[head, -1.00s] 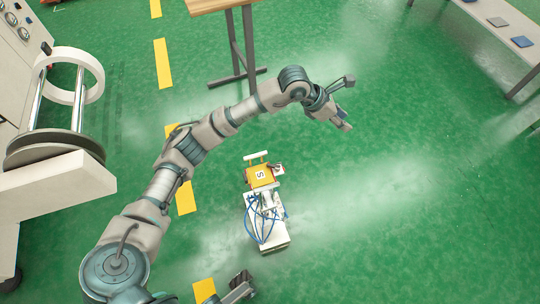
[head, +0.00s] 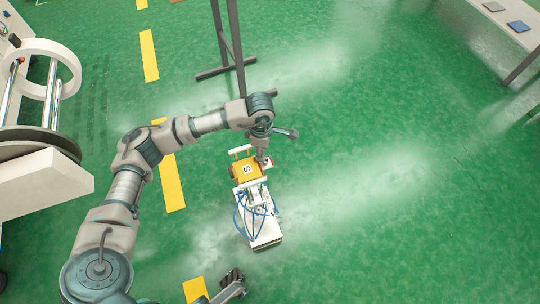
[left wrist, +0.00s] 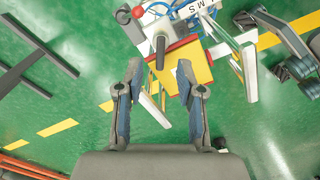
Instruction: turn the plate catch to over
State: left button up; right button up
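A yellow unit (head: 245,170) with a white letter tile is fixed on a white wheeled frame standing on the green floor. In the left wrist view the yellow and red body (left wrist: 185,62) shows beyond my fingers. A dark round-ended handle (left wrist: 160,48) points toward the camera; I cannot tell for sure that it is the catch, nor its setting. My left gripper (head: 263,158) is at the unit's right upper edge; in the wrist view the left gripper (left wrist: 160,82) is open and empty, short of the handle. My right gripper (head: 230,284) is open, low in the head view.
Blue hoses (head: 241,215) loop on the white frame (head: 266,232). A red ball (left wrist: 137,12) shows near the handle. A machine with a white ring (head: 50,70) is at left. The floor to the right is clear.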

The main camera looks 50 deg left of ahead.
pick_arm(q)
notch_tip(320, 180, down, 5)
jog(key=shift+f+b, duration=0.15)
jog(key=shift+b, duration=0.7)
grip_shut()
